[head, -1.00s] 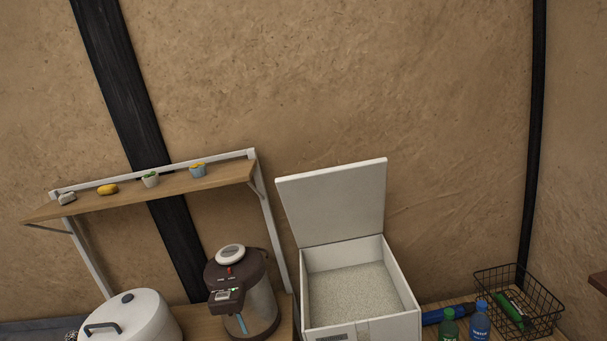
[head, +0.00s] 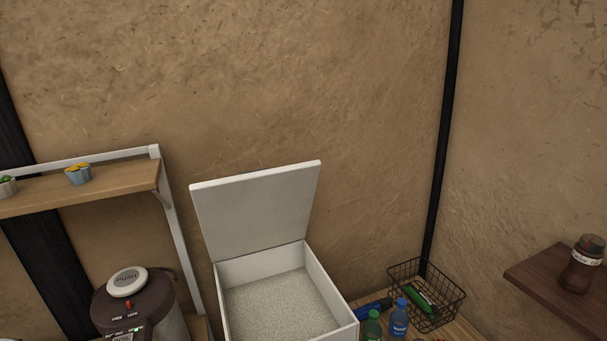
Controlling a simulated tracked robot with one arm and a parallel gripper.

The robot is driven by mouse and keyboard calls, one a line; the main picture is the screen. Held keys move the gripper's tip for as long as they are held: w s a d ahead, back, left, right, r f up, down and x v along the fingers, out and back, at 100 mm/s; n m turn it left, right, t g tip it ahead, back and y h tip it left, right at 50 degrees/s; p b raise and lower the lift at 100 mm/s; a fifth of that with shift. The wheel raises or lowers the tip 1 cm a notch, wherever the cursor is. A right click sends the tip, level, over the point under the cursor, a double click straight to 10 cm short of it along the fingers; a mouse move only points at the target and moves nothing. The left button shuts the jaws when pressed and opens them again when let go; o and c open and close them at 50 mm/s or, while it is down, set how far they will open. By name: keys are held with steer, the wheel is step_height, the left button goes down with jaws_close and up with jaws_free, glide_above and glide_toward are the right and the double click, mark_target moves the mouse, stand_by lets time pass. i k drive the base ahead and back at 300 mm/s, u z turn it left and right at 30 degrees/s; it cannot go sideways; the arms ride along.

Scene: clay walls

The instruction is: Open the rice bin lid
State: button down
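The white rice bin (head: 334,296) stands low in the middle of the head view, filled with pale grains of rice (head: 280,308). Its white lid (head: 256,212) stands raised at the back, tilted up in front of the clay wall. The front of the bin is cut off by the bottom edge of the picture. My gripper is not in the picture.
A hot-water pot (head: 136,308) stands left of the bin under a wooden shelf (head: 115,187) with small cups. Right of the bin are a green bottle (head: 372,327), a blue bottle (head: 399,318) and a wire basket (head: 440,305). A dark shelf (head: 550,285) holds a jar (head: 583,265) at far right.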

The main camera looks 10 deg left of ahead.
mark_target(245, 214)
steer(key=u, duration=0.1)
steer(key=i, duration=1)
steer(key=z, duration=0.1)
